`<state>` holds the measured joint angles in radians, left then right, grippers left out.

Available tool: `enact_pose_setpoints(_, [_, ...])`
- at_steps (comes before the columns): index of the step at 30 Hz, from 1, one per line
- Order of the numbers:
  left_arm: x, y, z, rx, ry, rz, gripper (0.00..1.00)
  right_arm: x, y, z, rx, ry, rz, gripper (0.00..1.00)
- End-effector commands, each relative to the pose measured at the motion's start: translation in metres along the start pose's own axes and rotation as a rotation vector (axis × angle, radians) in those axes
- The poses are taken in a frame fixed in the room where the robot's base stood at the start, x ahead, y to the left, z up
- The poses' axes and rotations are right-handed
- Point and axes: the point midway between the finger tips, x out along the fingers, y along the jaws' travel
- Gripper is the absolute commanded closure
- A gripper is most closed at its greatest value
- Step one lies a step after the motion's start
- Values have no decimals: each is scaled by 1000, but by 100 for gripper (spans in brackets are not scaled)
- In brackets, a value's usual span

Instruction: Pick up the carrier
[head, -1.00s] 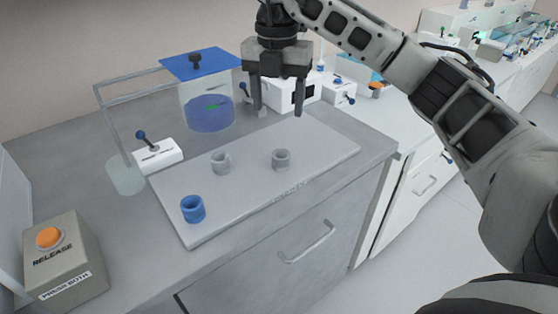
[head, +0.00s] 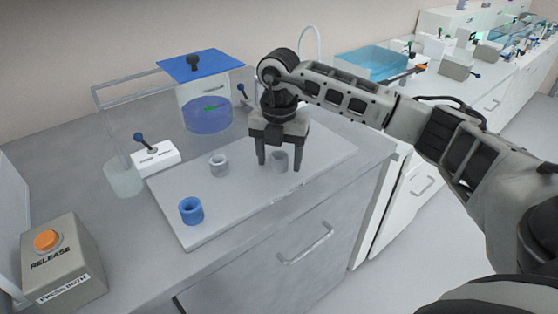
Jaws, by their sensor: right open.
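My left gripper is out of view.
A grey box with an orange RELEASE button (head: 48,240) stands at the left. A white lever box (head: 156,158) and a blue-lidded tank (head: 207,115) stand behind the board. The counter's front edge runs close along the board.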

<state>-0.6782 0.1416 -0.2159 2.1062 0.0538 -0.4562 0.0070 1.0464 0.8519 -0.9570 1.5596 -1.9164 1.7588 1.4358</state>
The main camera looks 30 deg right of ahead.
Motion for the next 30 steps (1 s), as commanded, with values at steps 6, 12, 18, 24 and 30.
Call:
enact_pose_setpoints(6, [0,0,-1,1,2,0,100,0,0,0,0,0,0,47])
enact_pose_setpoints(12, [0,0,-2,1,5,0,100,0,0,0,0,1,0,87])
enact_pose_setpoints(18, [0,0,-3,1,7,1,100,0,0,0,0,1,0,87])
enact_pose_setpoints(24, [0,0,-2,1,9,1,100,-8,1,0,0,0,2,87])
enact_pose_setpoints(30, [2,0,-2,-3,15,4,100,-36,0,-3,-1,-1,4,87])
